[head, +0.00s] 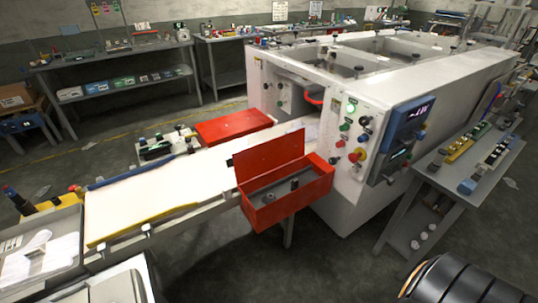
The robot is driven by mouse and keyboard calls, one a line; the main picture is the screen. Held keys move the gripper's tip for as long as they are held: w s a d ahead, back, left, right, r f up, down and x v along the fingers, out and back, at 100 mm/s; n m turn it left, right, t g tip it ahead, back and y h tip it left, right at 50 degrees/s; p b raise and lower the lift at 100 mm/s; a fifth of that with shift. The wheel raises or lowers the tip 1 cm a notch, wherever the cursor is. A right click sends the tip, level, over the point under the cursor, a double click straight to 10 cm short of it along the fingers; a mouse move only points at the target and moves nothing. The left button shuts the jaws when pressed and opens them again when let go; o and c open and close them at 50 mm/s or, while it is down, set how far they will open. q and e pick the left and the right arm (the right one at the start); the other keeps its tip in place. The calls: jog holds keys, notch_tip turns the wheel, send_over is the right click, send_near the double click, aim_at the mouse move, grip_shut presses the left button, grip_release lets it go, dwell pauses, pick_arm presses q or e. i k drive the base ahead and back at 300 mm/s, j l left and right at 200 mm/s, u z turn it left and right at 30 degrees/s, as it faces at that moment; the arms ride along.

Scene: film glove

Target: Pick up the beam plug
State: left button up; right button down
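An open red box (288,207) with its lid (270,158) raised hangs at the front of the large white machine, beside the conveyor. Two small grey parts lie inside it: one cylindrical part (294,184) near the middle and one (268,198) nearer the left end. They are too small to tell whether either is the beam plug.
The white machine (345,180) with its control panel fills the middle right. A white conveyor (140,203) runs to its left. Metal trays (65,250) stand at the lower left. A side table (480,175) with devices is at the right.

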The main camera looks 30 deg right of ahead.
aim_at(295, 183)
jog(key=l+z, duration=0.45)
jog(key=i+l+z, duration=0.1)
jog(key=l+z, duration=0.2)
jog(key=z, duration=0.2)
